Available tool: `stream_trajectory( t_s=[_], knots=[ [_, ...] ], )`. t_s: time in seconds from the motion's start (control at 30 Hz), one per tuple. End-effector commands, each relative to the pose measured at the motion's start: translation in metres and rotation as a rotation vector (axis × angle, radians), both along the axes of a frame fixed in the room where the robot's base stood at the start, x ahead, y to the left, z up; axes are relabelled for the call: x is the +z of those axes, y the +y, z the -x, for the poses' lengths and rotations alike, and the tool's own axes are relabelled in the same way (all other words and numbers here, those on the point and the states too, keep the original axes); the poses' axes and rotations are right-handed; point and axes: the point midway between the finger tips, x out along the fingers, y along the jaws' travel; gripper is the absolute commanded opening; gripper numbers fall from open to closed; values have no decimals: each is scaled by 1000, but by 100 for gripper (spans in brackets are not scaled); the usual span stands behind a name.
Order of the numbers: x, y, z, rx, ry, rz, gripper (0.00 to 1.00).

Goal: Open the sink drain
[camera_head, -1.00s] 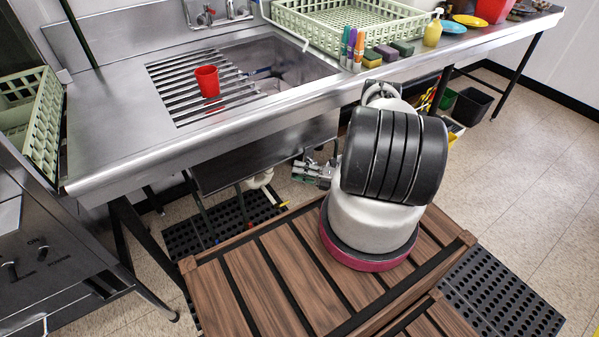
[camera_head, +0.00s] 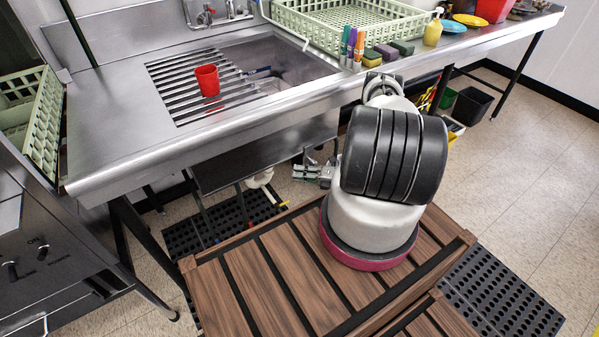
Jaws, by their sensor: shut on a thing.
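The steel sink basin (camera_head: 290,72) is set in the counter at the upper middle, with a slatted rack over its left part. Its drain opening cannot be made out. A white drain pipe (camera_head: 262,179) shows under the sink. My gripper (camera_head: 306,171) is low under the front edge of the counter, to the right of this pipe. It is small and partly hidden by my arm. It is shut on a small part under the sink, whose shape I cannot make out.
A red cup (camera_head: 207,82) stands on the slats. Markers (camera_head: 352,48), sponges (camera_head: 387,51) and a green dish rack (camera_head: 330,20) are on the counter. A slatted wooden platform (camera_head: 270,275) lies in front. Thin pipes or legs with coloured ends stand below the sink.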

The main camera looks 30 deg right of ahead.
Motion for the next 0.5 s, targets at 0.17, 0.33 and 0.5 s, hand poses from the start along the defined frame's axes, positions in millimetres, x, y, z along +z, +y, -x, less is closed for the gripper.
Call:
stream_trajectory(
  t_s=[0.17, 0.33, 0.5],
  knots=[
    [-9, -3, 0, 0, -4, 156, 0],
    [-19, -7, 0, 2, -10, 318, 0],
    [-29, -13, 0, 2, -15, 480, 0]
  ],
)
